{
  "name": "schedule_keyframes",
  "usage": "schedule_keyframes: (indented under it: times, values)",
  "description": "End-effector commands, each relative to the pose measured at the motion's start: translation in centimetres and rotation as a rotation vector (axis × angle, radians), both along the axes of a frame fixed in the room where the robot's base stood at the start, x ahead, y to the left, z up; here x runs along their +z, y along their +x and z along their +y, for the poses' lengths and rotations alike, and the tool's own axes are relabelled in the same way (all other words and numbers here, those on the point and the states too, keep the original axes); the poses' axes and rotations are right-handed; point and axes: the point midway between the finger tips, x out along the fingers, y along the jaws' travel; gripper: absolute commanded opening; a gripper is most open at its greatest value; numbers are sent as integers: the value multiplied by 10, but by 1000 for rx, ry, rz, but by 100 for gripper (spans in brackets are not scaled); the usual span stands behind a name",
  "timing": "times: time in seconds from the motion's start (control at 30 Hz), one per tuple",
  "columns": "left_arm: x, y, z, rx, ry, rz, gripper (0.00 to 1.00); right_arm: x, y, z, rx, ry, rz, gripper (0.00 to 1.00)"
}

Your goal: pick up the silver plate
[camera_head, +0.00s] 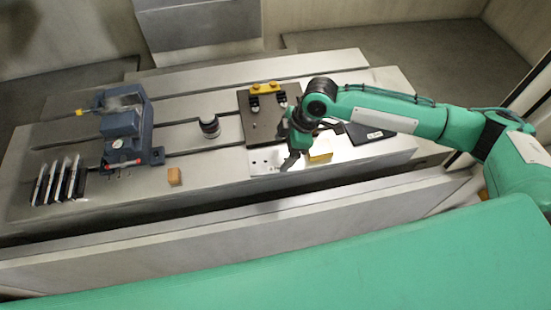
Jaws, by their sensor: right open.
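The silver plate (263,163) is a bright, flat piece with a few dark holes. It lies near the front edge of the slotted metal table, in front of the dark base plate. My right arm comes in from the right, and its gripper (291,160) points down at the plate's right part. The gripper is open and hides some of the plate. I cannot tell whether the fingers touch it. My left gripper is out of view.
A dark base plate (267,127) carries a yellow-topped part (265,88). A yellow block (320,156) lies right of the gripper. A dark cylinder (209,127), a small orange block (174,176), a blue-grey vise (127,125) and several slim tools (58,180) stand leftward.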

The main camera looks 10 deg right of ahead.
Motion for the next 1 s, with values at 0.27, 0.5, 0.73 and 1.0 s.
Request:
schedule_keyframes:
  times: [0.27, 0.5, 0.73, 1.0]
  values:
    - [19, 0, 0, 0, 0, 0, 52, -34, 2, 10, 0, -1, 2, 84]
    - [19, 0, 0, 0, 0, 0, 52, -39, 2, 12, 1, -1, 0, 84]
    - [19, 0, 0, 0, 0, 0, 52, -39, 2, 11, 1, -1, 0, 46]
    - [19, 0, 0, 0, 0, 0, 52, -38, 2, 12, 1, 0, -2, 35]
